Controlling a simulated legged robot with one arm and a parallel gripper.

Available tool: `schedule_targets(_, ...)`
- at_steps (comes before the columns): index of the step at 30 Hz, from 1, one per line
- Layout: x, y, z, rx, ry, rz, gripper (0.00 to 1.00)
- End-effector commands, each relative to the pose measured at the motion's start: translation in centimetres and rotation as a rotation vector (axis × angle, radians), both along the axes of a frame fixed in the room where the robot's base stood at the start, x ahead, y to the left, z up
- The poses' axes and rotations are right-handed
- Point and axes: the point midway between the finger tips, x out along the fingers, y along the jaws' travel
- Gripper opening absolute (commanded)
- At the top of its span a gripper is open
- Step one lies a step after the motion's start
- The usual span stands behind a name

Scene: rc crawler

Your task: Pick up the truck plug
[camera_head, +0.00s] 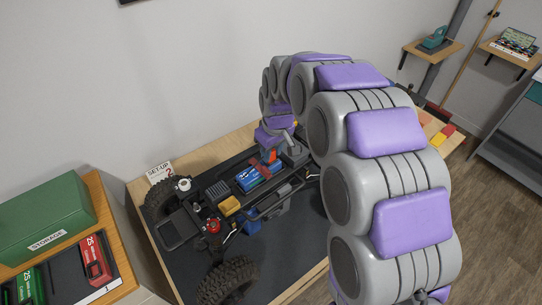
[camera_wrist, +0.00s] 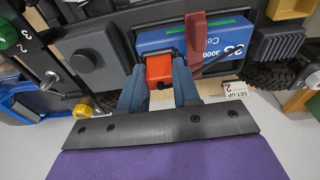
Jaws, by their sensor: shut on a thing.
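The truck plug, a small orange block (camera_wrist: 159,68), is between the fingers of my gripper (camera_wrist: 160,88) in the wrist view. My gripper is shut on it, with one finger on each side. The orange plug also shows in the head view (camera_head: 271,156), just above the truck's blue battery. The RC truck chassis (camera_head: 178,228) lies on a dark mat, with its body off. Its blue battery (camera_wrist: 218,36) sits beside the plug, with a red strap (camera_wrist: 196,38) across it. My gripper's fingers are hard to make out in the head view.
A yellow block (camera_head: 230,205) and a grey finned part (camera_head: 217,190) sit on the chassis. Large black tires (camera_head: 230,281) stand at its corners. A SET-UP 2 card (camera_head: 160,172) stands behind. A green storage box (camera_head: 45,215) is on the left bench. The wall is close behind.

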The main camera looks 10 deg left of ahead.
Motion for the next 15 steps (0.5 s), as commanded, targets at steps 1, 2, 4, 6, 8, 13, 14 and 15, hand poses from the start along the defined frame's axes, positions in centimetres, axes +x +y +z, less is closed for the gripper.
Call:
schedule_targets(1,-0.03,0.01,-0.06,0.0,0.001,0.0,0.13)
schedule_targets(2,-0.02,0.01,-0.06,0.0,0.001,0.0,0.1)
schedule_targets(4,-0.01,0.01,-0.08,0.0,0.002,0.0,0.03)
schedule_targets(6,-0.01,-0.03,-0.09,0.0,0.002,0.0,0.03)
schedule_targets(8,-0.01,-0.06,-0.1,0.0,0.002,0.0,0.02)
schedule_targets(13,-0.01,-0.11,0.05,0.0,0.002,0.0,0.02)
schedule_targets(14,-0.01,-0.11,0.15,0.0,0.002,0.0,0.02)
schedule_targets(15,-0.01,-0.1,0.35,0.0,0.002,0.0,0.02)
